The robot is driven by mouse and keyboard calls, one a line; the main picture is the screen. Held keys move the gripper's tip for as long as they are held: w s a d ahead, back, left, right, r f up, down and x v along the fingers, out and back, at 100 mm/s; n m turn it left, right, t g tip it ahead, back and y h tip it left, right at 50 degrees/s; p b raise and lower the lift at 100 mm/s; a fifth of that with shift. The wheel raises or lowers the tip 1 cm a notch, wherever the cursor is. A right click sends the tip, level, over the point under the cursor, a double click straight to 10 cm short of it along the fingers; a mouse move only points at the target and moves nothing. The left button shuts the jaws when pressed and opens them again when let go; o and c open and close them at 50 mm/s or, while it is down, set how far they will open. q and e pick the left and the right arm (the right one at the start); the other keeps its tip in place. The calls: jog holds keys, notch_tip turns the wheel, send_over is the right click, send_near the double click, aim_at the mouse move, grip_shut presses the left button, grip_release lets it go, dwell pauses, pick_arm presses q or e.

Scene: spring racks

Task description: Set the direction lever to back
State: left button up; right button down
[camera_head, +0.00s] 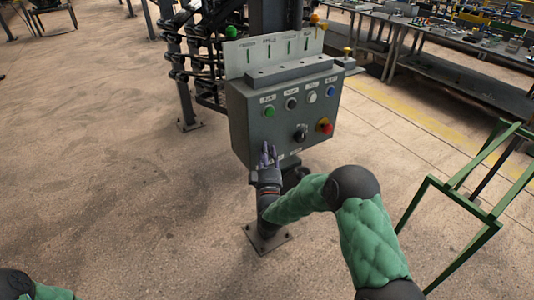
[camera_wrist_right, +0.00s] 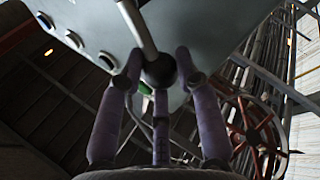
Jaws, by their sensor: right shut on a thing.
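In the right wrist view a lever, a pale metal rod (camera_wrist_right: 137,25) with a dark ball knob (camera_wrist_right: 159,71), runs against the grey control box (camera_wrist_right: 205,25). My right gripper's purple-grey fingers close around the knob. In the head view the right gripper (camera_head: 268,155) is at the lower left front of the control box (camera_head: 245,125). There its fingers hide the lever, and I cannot read a label for it. My left gripper is out of view.
The box face carries a green button (camera_head: 270,111), a black rotary switch (camera_head: 301,132) and a red stop button (camera_head: 325,126). A green frame (camera_head: 440,185) stands at the right.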

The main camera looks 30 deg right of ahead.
jog(key=shift+a, duration=0.1)
jog(key=c, duration=1.1)
grip_release()
jog(key=shift+c, duration=0.2)
jog(key=shift+s, duration=0.1)
jog(key=v, duration=1.2)
